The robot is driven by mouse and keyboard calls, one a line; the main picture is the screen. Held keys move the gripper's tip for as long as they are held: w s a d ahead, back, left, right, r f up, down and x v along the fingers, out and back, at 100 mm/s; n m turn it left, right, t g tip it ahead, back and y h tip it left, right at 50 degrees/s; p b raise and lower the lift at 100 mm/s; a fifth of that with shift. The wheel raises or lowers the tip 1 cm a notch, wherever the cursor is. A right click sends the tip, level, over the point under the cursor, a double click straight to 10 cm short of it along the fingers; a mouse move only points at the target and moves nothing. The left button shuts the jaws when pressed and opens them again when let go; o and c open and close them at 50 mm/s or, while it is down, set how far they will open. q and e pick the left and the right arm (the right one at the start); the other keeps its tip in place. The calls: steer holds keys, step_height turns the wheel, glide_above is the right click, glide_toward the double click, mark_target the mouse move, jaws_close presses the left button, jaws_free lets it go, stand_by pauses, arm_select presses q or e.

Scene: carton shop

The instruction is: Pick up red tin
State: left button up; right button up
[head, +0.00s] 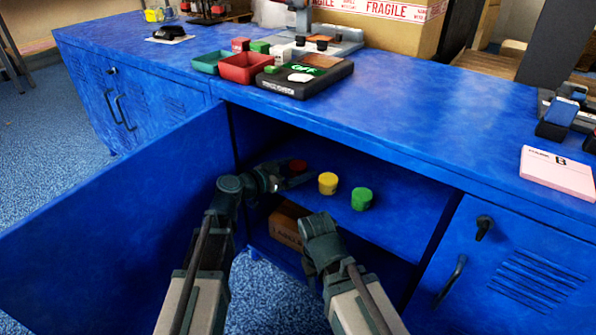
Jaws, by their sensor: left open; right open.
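The red tin (298,166) stands on the shelf inside the open blue cabinet, leftmost in a row with a yellow tin (328,183) and a green tin (361,199). My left gripper (296,180) reaches into the cabinet, close to the red tin on its near side, and hides the tin's lower part. It is open; I cannot tell whether the fingers touch the tin. My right gripper (319,226) is open and empty, lower down in front of the cabinet, and its fingers are hard to make out.
The cabinet door (120,225) stands open at the left. A cardboard box (287,226) lies in the lower compartment. The blue worktop (400,115) above the shelf holds trays, a card device (308,76) and a pink pad (556,172). A closed door (510,270) is at right.

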mark_target(306, 164)
arm_select(q)
steer(key=x, duration=0.3)
steer(key=shift+w+d+f+b, duration=0.1)
steer(key=shift+w+d+b, duration=0.1)
steer(key=shift+w+b, duration=0.1)
steer(key=shift+s, duration=0.1)
steer(key=c, duration=1.5)
step_height(306, 164, up, 10)
steer(key=p, duration=1)
steer(key=shift+s, duration=0.1)
